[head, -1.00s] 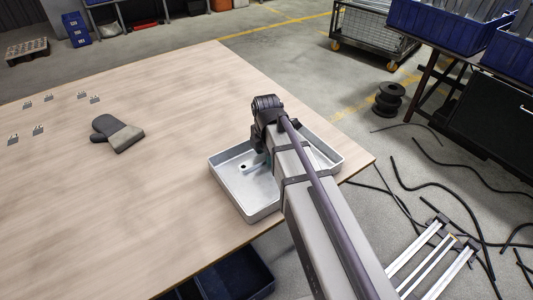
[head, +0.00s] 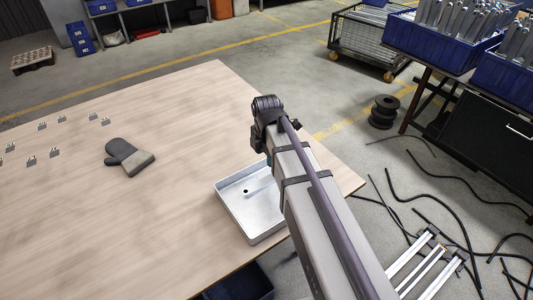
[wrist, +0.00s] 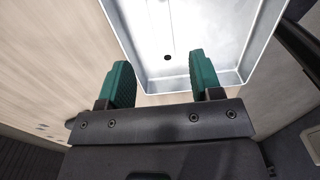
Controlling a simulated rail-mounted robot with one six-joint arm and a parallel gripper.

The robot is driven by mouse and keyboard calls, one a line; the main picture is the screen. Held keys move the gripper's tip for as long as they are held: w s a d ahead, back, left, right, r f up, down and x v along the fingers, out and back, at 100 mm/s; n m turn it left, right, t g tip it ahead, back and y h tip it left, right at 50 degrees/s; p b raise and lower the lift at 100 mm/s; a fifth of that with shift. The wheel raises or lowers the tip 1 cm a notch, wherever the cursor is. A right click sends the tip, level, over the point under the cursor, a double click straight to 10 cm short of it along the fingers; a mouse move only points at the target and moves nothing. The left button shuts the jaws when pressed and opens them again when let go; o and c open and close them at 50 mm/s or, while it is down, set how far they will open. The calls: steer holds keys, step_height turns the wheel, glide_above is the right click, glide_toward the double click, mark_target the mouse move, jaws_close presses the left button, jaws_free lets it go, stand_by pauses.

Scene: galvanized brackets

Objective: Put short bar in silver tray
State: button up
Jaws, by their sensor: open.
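The silver tray (head: 232,212) is a shallow, bright metal tray on the wooden table near its right front edge. My arm hides its right part in the head view. In the wrist view the tray (wrist: 215,82) lies beyond my fingertips, with a small dark round spot on its floor. My gripper (wrist: 160,72) is open, its two green-padded fingers apart with nothing between them. In the head view the fingers are mostly hidden behind my arm. I cannot make out a short bar for certain in any view.
A grey glove (head: 129,157) lies on the wooden table (head: 185,115). Several small metal brackets (head: 55,152) stand at the table's left. Blue bins (head: 435,42) of metal parts stand at the upper right. Black hoses lie on the floor at right.

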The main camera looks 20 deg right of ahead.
steer(key=s+m, duration=1.2)
steer(key=m, duration=1)
steer(key=shift+s+d, duration=0.15)
steer(key=shift+s, duration=0.1)
steer(key=shift+r, duration=0.15)
step_height(320, 180, up, 7)
steer(key=p, duration=0.7)
